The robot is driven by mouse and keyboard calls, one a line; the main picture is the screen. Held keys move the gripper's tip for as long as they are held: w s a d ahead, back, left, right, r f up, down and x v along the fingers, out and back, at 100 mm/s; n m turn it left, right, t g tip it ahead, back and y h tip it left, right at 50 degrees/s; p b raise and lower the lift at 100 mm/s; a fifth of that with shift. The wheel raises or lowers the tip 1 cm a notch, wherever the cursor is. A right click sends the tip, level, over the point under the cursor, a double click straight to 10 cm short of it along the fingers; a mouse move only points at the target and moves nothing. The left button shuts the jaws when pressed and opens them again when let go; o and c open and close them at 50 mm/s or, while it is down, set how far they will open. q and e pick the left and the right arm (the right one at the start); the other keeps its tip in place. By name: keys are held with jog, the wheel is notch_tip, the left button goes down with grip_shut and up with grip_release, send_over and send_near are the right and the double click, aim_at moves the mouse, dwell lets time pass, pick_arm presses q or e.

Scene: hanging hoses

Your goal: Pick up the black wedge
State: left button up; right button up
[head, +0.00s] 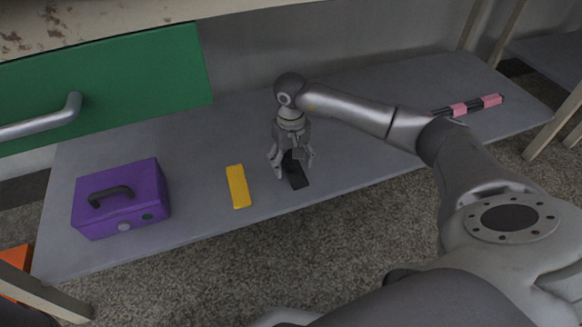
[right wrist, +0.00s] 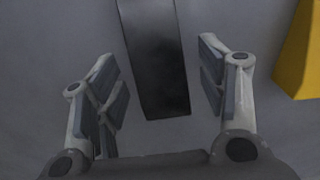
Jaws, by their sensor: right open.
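The black wedge (head: 297,176) lies on the grey lower shelf, right of the yellow block, partly hidden by my right gripper (head: 291,164) in the head view. In the right wrist view the black wedge (right wrist: 155,60) shows as a long dark bar running up out of the frame. Its near end lies between the open fingers of my right gripper (right wrist: 160,90), with a gap on both sides. The right gripper points down above the wedge and is empty. My left gripper is not in view.
A purple box (head: 122,199) with a black handle stands further left. A green drawer front (head: 110,85) is above. A pink and black bar (head: 470,106) lies at the right of the shelf (head: 205,225).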

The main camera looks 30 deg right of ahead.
jog(key=c, duration=1.2)
jog(key=shift+o, duration=0.2)
jog(key=shift+r, duration=0.1)
